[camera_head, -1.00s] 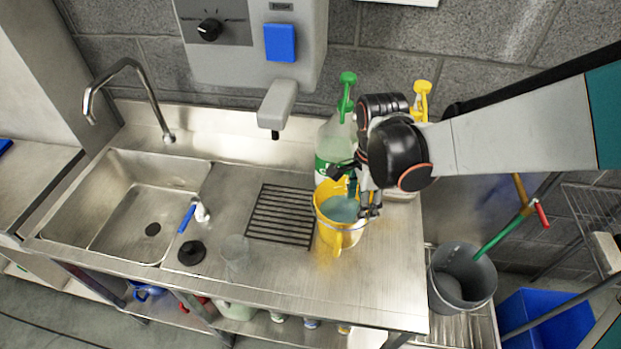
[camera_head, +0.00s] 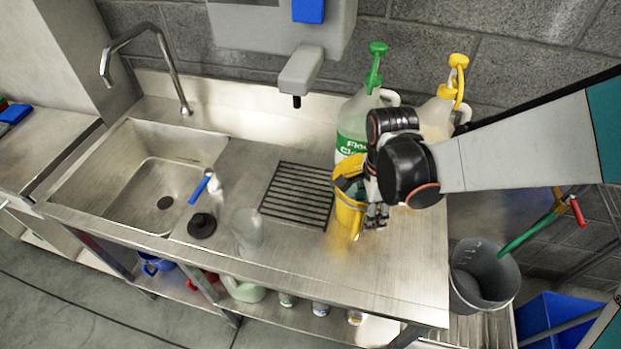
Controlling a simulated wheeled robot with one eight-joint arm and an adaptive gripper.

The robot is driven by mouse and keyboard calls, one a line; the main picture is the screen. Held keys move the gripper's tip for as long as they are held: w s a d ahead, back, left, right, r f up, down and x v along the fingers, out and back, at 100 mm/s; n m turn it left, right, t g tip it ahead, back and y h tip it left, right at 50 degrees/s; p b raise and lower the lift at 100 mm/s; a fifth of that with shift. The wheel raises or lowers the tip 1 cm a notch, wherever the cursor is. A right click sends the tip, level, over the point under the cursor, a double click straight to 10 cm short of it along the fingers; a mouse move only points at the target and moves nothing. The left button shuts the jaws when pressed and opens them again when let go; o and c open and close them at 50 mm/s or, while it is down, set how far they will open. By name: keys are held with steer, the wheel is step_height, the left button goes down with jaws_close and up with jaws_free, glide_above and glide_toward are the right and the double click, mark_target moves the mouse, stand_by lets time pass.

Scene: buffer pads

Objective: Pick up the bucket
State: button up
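A yellow bucket (camera_head: 346,211) is at the right part of the steel counter, beside the slotted drain grate. My gripper (camera_head: 372,205) is at its right side and hides much of it, including most of its inside. The fingertips are close against the bucket's rim and side. Whether they are closed on it is hidden. A second bucket, grey (camera_head: 484,278), stands lower down at the right, off the counter, apart from my gripper. A green-handled tool leans in it.
A green-topped bottle (camera_head: 354,128) and a yellow-topped bottle (camera_head: 437,112) stand just behind my gripper. A clear beaker (camera_head: 247,228) is left of the drain grate (camera_head: 297,195). The sink (camera_head: 150,185) is at the left. The counter's front right is bare.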

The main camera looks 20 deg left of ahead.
step_height(320, 180, down, 5)
steer(key=b, duration=0.3)
steer(key=shift+w, duration=0.1)
steer(key=shift+r, duration=0.1)
jaws_close()
